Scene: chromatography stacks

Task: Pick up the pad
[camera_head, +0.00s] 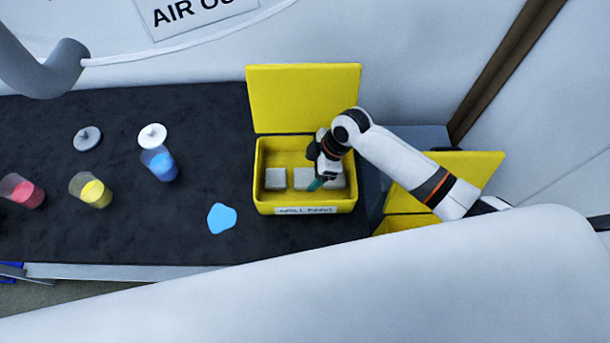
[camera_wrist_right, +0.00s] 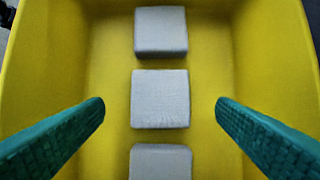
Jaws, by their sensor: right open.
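Several light grey square pads lie in a row on the floor of the open yellow box in the head view. The left pad (camera_head: 275,179) and the middle pad (camera_head: 304,179) show clearly, and the right one (camera_head: 338,182) is partly hidden by my gripper. My right gripper (camera_head: 317,184) is over the right part of the box, pointing down. In the right wrist view its two green fingers are wide apart, on either side of the pad row, with the central pad (camera_wrist_right: 160,98) between and below them. Nothing is held. My left gripper is not in view.
The yellow box (camera_head: 262,205) has its lid (camera_head: 303,98) raised behind it and low walls around the pads. A blue puddle (camera_head: 222,218) lies left of it on the black bench top. Red, yellow and blue (camera_head: 159,164) liquid containers stand further left. Another yellow container (camera_head: 465,172) is at right.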

